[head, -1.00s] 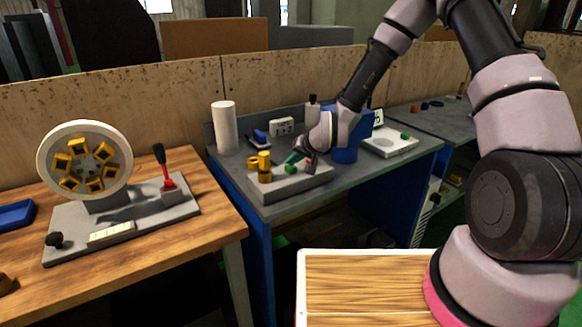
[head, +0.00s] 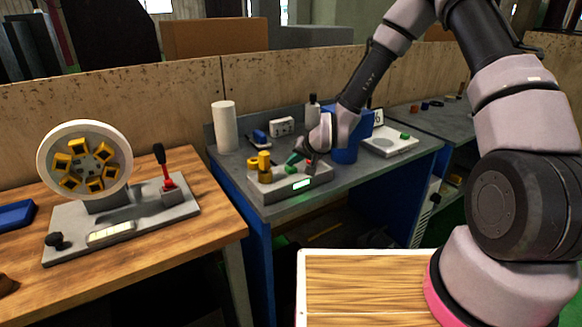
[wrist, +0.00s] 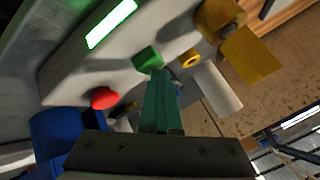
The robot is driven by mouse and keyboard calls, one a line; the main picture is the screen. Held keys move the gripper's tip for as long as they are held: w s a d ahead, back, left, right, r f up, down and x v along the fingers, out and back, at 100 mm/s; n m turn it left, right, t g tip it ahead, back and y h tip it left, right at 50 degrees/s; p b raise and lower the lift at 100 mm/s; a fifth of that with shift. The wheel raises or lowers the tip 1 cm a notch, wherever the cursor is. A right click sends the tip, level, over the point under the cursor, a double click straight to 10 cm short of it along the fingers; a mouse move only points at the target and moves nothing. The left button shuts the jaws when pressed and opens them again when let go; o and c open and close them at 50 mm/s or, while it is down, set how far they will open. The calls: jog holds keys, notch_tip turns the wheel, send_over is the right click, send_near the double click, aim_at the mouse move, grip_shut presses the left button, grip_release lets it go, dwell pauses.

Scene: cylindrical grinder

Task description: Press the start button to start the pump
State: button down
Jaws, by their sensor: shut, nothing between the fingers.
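A grey control box (head: 266,190) sits on the workbench; its front window (head: 302,184) glows pale green and also shows lit in the wrist view (wrist: 111,24). The green button (wrist: 147,57) is on its top, and it shows in the head view (head: 290,169). A red button (wrist: 104,98) is beside it. My gripper (wrist: 159,73) has its green fingers shut and empty, the tips right at the edge of the green button; I cannot tell whether they touch. In the head view my gripper (head: 295,157) is over the box.
A yellow valve-like fitting (head: 264,165) stands on the box's left end. A blue container (head: 345,150) is close behind my wrist. A white cylinder (head: 224,127) stands at the back left. A wooden table (head: 205,225) with a wheel device is at the left.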

aim_at(293, 169)
jog(key=shift+r, duration=0.85)
jog(key=shift+r, duration=2.5)
